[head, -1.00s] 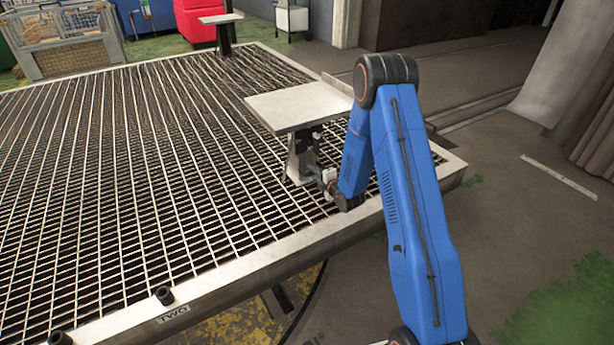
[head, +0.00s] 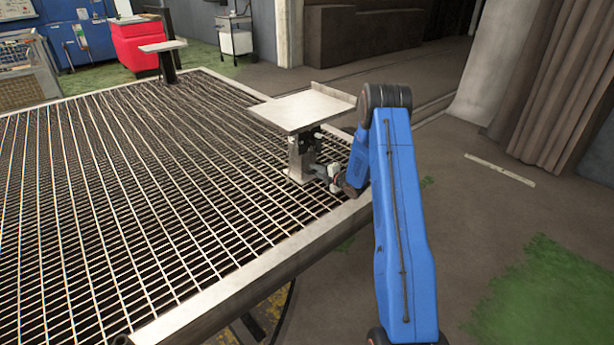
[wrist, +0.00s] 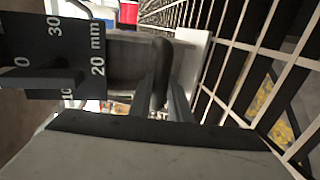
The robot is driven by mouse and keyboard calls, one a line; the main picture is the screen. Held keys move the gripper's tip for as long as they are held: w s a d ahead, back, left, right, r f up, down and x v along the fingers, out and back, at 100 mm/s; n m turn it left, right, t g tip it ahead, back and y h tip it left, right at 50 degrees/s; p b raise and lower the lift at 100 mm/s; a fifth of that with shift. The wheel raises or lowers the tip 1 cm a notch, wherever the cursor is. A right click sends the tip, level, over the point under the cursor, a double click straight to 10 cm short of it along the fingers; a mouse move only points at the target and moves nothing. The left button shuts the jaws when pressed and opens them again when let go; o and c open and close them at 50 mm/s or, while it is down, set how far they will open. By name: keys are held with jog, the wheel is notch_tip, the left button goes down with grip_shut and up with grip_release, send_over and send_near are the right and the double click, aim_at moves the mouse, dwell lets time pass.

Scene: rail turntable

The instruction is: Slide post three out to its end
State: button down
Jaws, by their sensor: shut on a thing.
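A post (head: 300,158) with a pale flat plate (head: 304,108) on top stands upright on the grating near its right edge in the head view. I cannot read a number on it. My gripper (head: 335,178) is low beside the post, on its right, partly hidden by my blue arm. In the wrist view, my gripper (wrist: 163,100) is shut on a dark upright handle (wrist: 160,68) in front of the post's grey base. A dark scale plate (wrist: 68,55) marked in mm shows at the left.
The large metal grating (head: 130,210) has a pale raised rim (head: 240,285). A second post with a small plate (head: 163,46) stands at the far edge, near a red cabinet (head: 140,45). Floor to the right is mostly clear, with a curtain (head: 550,90) beyond.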

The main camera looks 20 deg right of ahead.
jog(key=shift+d, duration=0.55)
jog(key=c, duration=1.6)
grip_release()
jog(key=shift+d+f, duration=0.1)
jog(key=shift+c, duration=0.2)
jog(key=shift+s, duration=0.25)
jog(key=v, duration=1.6)
jog(key=shift+s, duration=0.35)
jog(key=shift+d, duration=0.15)
